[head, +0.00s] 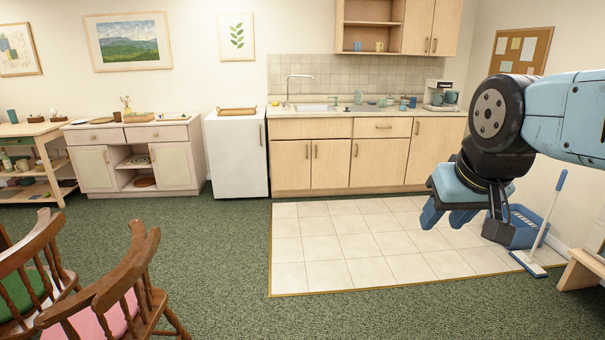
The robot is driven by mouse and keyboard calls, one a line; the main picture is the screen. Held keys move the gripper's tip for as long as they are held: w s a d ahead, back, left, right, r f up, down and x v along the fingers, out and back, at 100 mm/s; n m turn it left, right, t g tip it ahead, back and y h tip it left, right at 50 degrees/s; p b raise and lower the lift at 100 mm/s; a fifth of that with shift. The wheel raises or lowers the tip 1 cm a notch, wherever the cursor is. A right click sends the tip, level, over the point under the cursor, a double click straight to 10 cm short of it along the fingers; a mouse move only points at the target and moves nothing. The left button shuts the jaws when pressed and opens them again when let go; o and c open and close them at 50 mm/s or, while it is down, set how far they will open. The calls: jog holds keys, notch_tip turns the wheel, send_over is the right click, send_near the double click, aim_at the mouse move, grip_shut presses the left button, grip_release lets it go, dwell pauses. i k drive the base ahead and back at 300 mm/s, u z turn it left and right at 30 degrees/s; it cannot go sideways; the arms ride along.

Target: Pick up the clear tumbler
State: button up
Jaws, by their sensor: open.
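I cannot pick out the clear tumbler for certain; the small cups and glasses on the far kitchen counter are too small to tell apart. A pale teal glass or cup (358,97) stands there behind the counter's middle. Blue cups (403,104) stand farther right. My gripper (446,215) hangs at the right over the tiled floor, fingers pointing down, open and empty. It is well in front of the counter and touches nothing.
The kitchen counter (300,114) has a sink and a coffee maker (440,95). A white fridge (236,155) and sideboard (125,132) stand left. Wooden chairs (140,270) are front left. The tiled floor is clear.

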aim_at(403, 101)
jog(key=z, duration=0.1)
jog(key=i, duration=3.25)
jog(key=u, duration=0.2)
jog(key=i, duration=1.85)
jog(key=z, duration=1.2)
